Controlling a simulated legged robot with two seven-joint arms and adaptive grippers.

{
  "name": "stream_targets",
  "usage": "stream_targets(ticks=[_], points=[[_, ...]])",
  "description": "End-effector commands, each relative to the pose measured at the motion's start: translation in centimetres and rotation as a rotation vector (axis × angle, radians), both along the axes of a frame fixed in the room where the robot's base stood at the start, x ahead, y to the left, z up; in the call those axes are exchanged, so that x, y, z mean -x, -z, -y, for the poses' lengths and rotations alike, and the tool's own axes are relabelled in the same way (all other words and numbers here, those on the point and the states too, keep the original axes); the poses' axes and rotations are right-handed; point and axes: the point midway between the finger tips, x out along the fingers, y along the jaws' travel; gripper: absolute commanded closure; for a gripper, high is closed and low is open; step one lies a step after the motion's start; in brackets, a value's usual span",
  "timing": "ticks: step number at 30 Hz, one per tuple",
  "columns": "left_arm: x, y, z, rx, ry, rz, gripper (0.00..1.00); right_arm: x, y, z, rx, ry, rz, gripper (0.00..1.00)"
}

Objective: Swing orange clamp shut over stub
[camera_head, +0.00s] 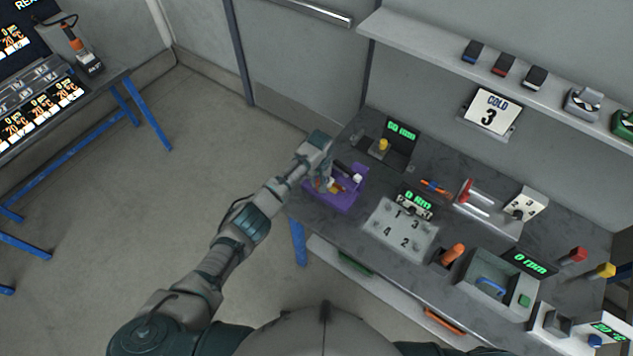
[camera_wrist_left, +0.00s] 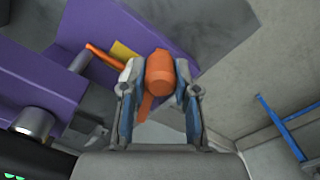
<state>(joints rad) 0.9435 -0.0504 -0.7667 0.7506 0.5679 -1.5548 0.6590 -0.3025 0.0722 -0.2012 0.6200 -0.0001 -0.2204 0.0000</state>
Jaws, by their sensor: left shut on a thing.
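A purple fixture (camera_head: 347,201) sits at the near left corner of the bench; it fills the upper left of the wrist view (camera_wrist_left: 35,78). My left gripper (camera_head: 325,182) is over it, its jaws (camera_wrist_left: 159,82) shut on an orange clamp part (camera_wrist_left: 159,72) with a rounded end. A thinner orange bar (camera_wrist_left: 103,55) lies on the fixture beside a yellow block (camera_wrist_left: 124,50). A silver cylinder (camera_wrist_left: 36,122) stands at the fixture's other end; I cannot tell whether it is the stub. The clamp's hinge is hidden. My right gripper is out of view.
Right of the fixture, a numbered plate (camera_head: 401,229) lies on the dark bench. A yellow-topped knob (camera_head: 383,146) and a green display (camera_head: 401,131) stand behind. A grey bin (camera_head: 488,285) is farther right. Open floor (camera_head: 210,130) lies left of the bench.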

Motion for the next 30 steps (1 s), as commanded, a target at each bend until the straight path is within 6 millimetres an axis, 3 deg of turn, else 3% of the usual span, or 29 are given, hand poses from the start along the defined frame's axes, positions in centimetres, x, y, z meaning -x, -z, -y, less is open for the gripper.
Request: stream_targets(ticks=[5, 6, 9, 20, 23, 30], points=[[-0.2, -0.2, 0.2, 0.004, 0.004, 0.008, 1.0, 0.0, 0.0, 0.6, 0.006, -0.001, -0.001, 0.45], [-0.2, -0.2, 0.2, 0.005, 0.005, 0.008, 0.68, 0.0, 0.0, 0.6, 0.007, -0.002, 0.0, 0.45], [-0.2, -0.2, 0.2, 0.004, 0.004, 0.007, 0.45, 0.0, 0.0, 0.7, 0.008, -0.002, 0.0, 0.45], [0.0, -0.5, 0.1, 0.003, 0.004, 0.004, 0.45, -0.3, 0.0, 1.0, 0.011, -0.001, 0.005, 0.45], [-0.1, -1.8, 0.2, 0.005, 0.004, 0.006, 0.45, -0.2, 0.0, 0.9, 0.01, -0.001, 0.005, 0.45], [-0.2, -7.0, 0.2, 0.004, 0.004, 0.006, 0.45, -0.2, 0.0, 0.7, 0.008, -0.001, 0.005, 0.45]])
